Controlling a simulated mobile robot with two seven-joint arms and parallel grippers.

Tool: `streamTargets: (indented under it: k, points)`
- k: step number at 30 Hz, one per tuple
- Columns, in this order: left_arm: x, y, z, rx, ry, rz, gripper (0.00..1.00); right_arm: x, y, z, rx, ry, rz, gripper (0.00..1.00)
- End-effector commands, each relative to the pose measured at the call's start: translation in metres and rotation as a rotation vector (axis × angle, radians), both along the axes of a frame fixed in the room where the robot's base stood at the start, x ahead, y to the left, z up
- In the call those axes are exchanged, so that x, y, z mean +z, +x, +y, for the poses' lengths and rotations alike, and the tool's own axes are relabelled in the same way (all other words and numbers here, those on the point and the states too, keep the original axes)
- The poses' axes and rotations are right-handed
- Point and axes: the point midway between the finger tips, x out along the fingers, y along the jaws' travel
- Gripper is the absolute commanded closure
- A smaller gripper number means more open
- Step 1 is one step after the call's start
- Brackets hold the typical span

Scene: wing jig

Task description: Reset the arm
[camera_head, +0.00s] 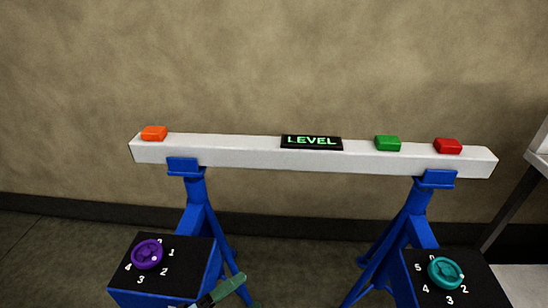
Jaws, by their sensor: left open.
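A long white beam (240,152) lies across two blue stands, the left stand (197,200) and the right stand (420,203). A black sign (311,142) on the beam reads LEVEL in lit green letters. A purple dial (147,254) sits on the left blue box with a black top, and a teal dial (445,273) sits on the right one, both ringed by white numbers. My left gripper (229,288) shows partly at the bottom edge, right of the left box, open and apart from the dial. My right gripper is out of view.
An orange block (154,133) sits at the beam's left end. A green block (388,143) and a red block (448,146) sit toward its right end. A plain wall stands behind. A table edge (537,160) shows at the right. Floor is free between the stands.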

Motion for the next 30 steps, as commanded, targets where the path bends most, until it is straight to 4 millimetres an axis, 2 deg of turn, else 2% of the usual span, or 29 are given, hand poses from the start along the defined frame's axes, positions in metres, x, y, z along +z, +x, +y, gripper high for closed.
streamTargets:
  k: [2,8,11,15,18,21,24,30]
  points:
    - [-0.007,-0.009,0.014,0.111,-0.107,0.166,0.01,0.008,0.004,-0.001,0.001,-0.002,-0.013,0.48]
    - [-0.049,-0.045,0.059,0.387,-0.354,0.591,0.01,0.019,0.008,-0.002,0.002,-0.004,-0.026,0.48]
    - [-0.075,-0.076,0.081,0.528,-0.472,0.801,0.01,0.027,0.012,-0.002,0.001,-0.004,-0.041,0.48]
    - [-0.109,-0.131,0.109,0.722,-0.629,1.081,0.01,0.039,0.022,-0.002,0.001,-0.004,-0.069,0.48]
    - [-0.127,-0.17,0.122,0.839,-0.72,1.244,0.01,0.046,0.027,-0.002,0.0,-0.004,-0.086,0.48]
    - [-0.139,-0.202,0.13,0.925,-0.785,1.361,0.01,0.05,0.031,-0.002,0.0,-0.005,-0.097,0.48]
    - [-0.145,-0.221,0.135,0.976,-0.823,1.427,0.01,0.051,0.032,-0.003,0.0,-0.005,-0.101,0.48]
    - [-0.148,-0.23,0.136,0.999,-0.84,1.46,0.01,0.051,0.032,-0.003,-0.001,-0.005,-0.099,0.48]
